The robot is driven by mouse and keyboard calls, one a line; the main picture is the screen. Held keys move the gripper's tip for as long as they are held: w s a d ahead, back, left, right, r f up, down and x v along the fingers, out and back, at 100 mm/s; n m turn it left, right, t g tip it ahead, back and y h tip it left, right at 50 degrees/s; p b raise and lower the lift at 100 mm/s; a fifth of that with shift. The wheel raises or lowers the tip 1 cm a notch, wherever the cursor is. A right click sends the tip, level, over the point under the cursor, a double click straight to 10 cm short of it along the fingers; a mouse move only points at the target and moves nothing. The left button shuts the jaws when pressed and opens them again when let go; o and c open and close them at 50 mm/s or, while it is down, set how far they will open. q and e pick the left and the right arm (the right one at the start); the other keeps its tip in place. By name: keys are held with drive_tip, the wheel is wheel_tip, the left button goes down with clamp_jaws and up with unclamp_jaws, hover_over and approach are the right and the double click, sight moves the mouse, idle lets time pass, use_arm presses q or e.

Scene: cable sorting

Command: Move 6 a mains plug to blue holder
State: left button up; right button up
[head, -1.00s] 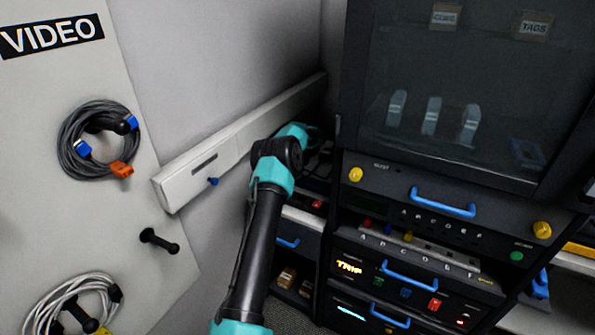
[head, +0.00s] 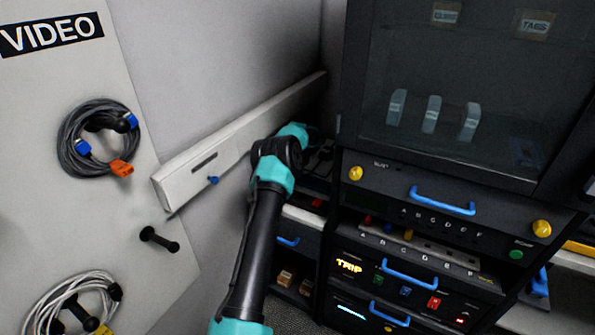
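One of my arms, black with teal joints, rises from the bottom centre and bends into the corner beside the dark cabinet. Its far end goes behind the joint, and no gripper fingers can be made out. My other arm is not in view. I cannot pick out a mains plug or a blue holder for certain. Dark, unclear items (head: 321,158) lie in the corner just past the arm's end.
A VIDEO board at left carries a grey cable coil (head: 70,147) with blue and orange connectors, an empty black peg (head: 158,240) and a white cable coil (head: 50,302). The dark cabinet (head: 352,100) has blue handles, a lettered row and a lit TRIP panel (head: 349,266).

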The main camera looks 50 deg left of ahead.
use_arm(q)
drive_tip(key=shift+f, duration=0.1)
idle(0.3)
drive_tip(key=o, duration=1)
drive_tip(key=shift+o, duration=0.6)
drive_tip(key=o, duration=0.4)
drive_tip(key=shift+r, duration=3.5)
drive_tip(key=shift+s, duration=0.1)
